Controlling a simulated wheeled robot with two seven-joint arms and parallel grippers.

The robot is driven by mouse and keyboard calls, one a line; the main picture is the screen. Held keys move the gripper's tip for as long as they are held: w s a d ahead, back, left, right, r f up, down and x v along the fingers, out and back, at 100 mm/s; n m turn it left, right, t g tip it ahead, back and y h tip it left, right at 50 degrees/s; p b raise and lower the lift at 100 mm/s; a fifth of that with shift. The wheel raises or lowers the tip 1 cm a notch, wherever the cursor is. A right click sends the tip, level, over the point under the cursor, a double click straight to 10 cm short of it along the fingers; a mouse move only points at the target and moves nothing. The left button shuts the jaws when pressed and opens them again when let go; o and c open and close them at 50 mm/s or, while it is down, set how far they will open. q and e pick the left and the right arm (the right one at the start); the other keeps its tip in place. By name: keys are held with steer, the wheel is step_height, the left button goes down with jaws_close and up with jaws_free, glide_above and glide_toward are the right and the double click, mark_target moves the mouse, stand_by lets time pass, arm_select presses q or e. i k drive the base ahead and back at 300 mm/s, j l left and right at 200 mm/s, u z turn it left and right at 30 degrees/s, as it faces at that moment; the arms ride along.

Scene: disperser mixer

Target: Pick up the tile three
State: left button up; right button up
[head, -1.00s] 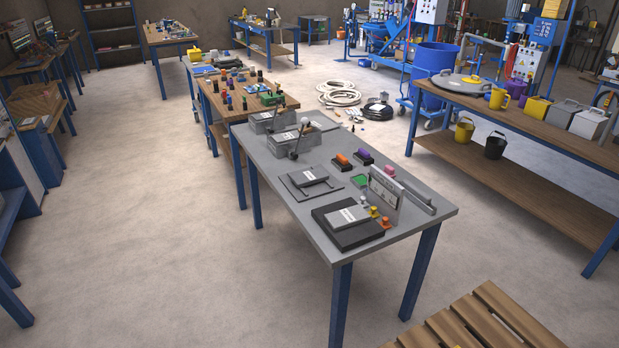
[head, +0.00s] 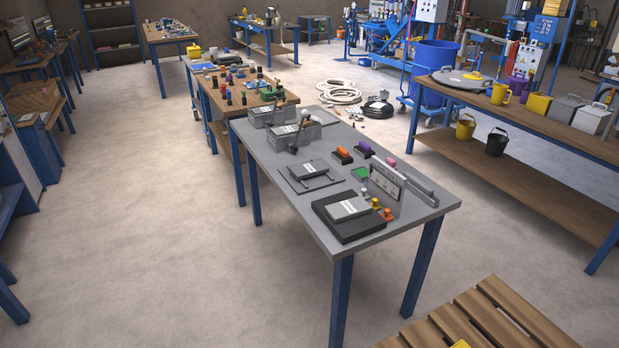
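I cannot tell which piece is tile three; no number is readable at this size. On the grey table (head: 270,177), a grey plate with a white label (head: 348,208) lies on a black slab (head: 350,229) near the front edge. Another dark plate with a white label (head: 309,168) lies on a thin grey sheet (head: 291,183) farther back. Two grey boxes with levers, one (head: 267,114) behind the other (head: 298,137), stand at the far end. Neither of my grippers is in view.
A white upright panel (head: 385,183), small coloured knobs (head: 388,214) and orange (head: 344,153) and purple (head: 363,147) handled blocks crowd the table's right side. A wooden pallet (head: 489,318) lies at front right. The floor (head: 150,220) at left is clear.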

mark_target(310, 169)
steer(key=z, duration=0.3)
steer(key=i+j+z, duration=0.1)
steer(key=z, duration=0.3)
steer(key=i+j+z, duration=0.1)
steer(key=j+z, duration=0.5)
steer(key=z, duration=0.15)
steer(key=j+z, duration=0.5)
steer(key=j, duration=1.55)
steer(key=k+j, duration=0.1)
steer(key=j, duration=0.7)
